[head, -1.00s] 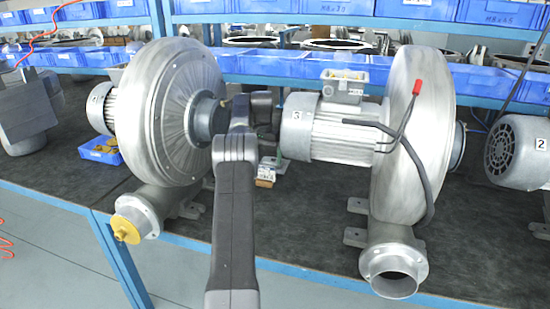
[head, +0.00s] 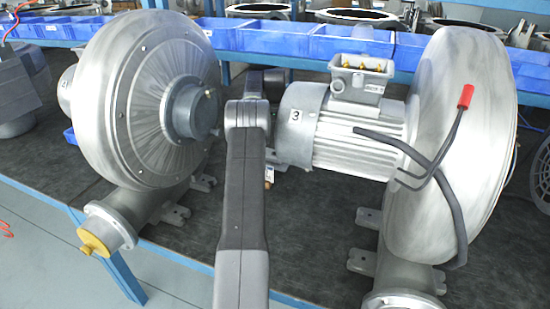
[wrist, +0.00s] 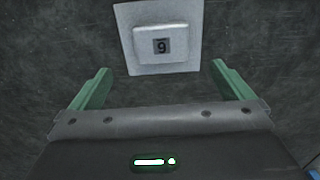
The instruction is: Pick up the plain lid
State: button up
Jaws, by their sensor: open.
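In the wrist view a pale, nearly square plate (wrist: 122,22) with a raised block lies on the dark bench mat; it seems to be the plain lid. The block has a small grey label with a digit that reads like a 9 with a bar above it. I cannot tell the height gap. In the head view my arm hides the gripper and most of what is below it.
A blower with a yellow-capped outlet (head: 150,100) stands left of my arm. The blower with motor marked 3 (head: 350,150) stands close on the right, its terminal box (head: 362,75) open with brass terminals showing. Blue bins (head: 265,37) line the back. Dark mat (head: 310,225) is bare between the blowers.

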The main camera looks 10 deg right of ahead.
aim_at(275, 154)
notch_tip(275, 154, down, 9)
jog(key=shift+w+a+f+p, duration=0.1)
jog(key=shift+p, duration=0.25)
jog(key=c, duration=1.1)
